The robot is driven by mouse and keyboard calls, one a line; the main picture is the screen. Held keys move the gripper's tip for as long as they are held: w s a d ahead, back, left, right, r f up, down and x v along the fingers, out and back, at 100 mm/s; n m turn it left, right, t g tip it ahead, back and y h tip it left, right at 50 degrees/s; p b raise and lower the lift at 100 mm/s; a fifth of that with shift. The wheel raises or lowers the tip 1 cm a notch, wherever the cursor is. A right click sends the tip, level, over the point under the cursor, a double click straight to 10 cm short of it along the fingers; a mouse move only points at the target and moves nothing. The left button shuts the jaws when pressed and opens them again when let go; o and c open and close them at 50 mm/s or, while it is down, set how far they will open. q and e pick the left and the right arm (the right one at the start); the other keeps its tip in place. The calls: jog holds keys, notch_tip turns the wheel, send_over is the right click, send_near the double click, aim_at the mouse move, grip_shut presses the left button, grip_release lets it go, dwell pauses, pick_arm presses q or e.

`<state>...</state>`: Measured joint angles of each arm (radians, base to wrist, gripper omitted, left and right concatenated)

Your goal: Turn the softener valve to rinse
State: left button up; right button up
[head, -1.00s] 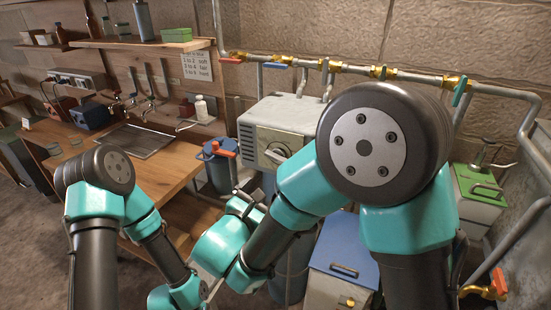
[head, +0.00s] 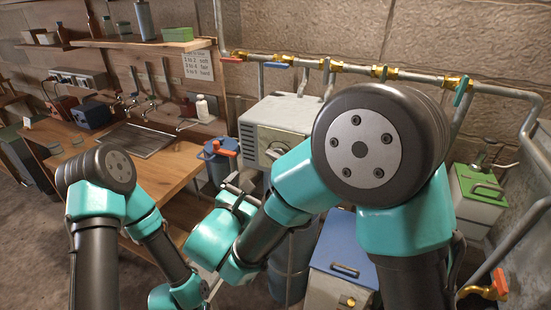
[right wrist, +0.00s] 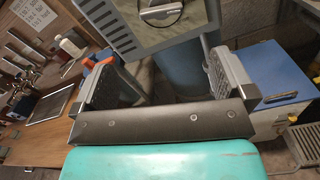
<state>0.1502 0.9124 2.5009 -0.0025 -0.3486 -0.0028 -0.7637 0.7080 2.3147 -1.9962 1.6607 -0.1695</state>
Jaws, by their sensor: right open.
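The softener valve head is a pale grey box (head: 283,118) on the wall side of the head view, above a blue-grey tank (right wrist: 185,68). Its front carries a round dial with a bar handle, seen in the right wrist view (right wrist: 160,12) and partly hidden by my right arm in the head view. My right gripper (head: 236,188) is open and empty, below and in front of the valve head. In the right wrist view its jaws (right wrist: 168,82) stand wide apart, with the dial beyond them.
A blue canister with a red-orange tap (head: 219,158) stands just left of the valve head. A blue-lidded box (head: 344,250) is at lower right. A wooden bench with a sink (head: 140,140) is at left. Pipes with brass valves (head: 335,66) run along the wall.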

aim_at(276, 158)
jog(key=x, duration=1.5)
jog(key=shift+a, duration=0.1)
jog(key=shift+s, duration=0.1)
jog(key=c, duration=0.8)
jog(key=shift+m, duration=0.4)
jog(key=m, duration=0.3)
jog(key=shift+f+m, duration=0.1)
jog(key=shift+m, duration=2)
